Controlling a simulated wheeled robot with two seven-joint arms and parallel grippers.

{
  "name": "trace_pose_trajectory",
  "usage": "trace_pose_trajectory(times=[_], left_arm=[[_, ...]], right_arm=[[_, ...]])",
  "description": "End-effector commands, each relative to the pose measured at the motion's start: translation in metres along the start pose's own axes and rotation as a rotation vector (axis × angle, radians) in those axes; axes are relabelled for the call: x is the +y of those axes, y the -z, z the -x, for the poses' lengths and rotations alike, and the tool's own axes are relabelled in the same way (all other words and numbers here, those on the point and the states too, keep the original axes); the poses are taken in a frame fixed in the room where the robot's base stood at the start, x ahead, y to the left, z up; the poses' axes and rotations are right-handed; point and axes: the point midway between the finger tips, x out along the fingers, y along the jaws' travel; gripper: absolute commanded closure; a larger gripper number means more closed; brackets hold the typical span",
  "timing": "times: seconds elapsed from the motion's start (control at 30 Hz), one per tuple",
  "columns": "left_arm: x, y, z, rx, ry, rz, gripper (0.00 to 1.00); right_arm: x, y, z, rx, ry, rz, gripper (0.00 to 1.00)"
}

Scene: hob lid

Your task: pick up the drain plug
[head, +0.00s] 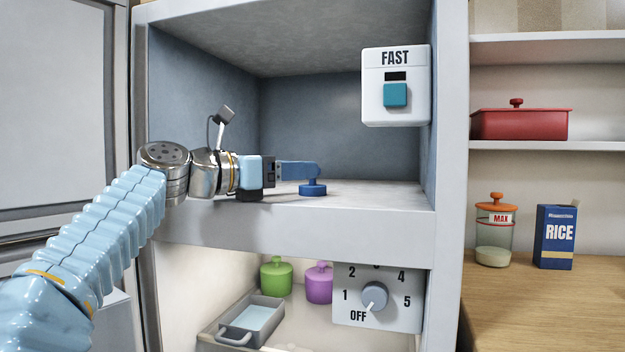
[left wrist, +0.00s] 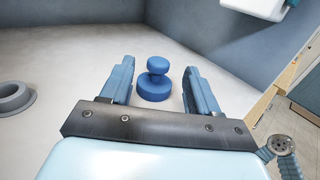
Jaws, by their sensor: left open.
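The drain plug (left wrist: 155,88) is a blue disc with a round knob on top, standing upright on the pale floor of the upper compartment. In the head view its base (head: 313,189) shows below my left fingertips, and the finger hides the knob. My left gripper (head: 314,169) reaches in from the left, held level, with blue fingers. In the left wrist view the fingers (left wrist: 159,72) are apart, with the plug seen between them and a gap on each side. They are not closed on it. My right gripper is in neither view.
A grey ring (left wrist: 14,97) lies on the compartment floor. A white FAST switch box (head: 396,108) is at the compartment's upper right. Below are a dial panel (head: 350,310), green (head: 276,278) and purple (head: 318,284) jars and a grey tray (head: 231,336). Compartment floor around the plug is clear.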

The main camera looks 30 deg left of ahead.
Motion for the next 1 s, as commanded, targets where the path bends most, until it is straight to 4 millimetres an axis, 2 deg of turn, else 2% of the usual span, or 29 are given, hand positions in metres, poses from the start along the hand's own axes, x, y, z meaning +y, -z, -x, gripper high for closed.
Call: trace_pose_trajectory(times=[0.1,0.2,0.43,0.83,1.0], left_arm=[[0.002,-0.002,-0.019,0.001,0.003,0.002,0.39],[0.001,-0.002,-0.028,0.000,0.002,-0.001,0.39],[0.001,0.000,-0.030,-0.001,0.000,-0.002,0.39],[0.001,0.000,-0.030,-0.001,0.000,-0.002,0.99],[0.001,-0.001,-0.030,-0.001,0.000,-0.002,1.00]], right_arm=[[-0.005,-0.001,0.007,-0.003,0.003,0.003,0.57],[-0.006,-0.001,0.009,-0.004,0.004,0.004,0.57],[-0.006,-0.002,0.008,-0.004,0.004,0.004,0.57],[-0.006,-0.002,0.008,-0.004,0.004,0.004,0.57],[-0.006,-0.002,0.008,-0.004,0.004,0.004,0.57]])
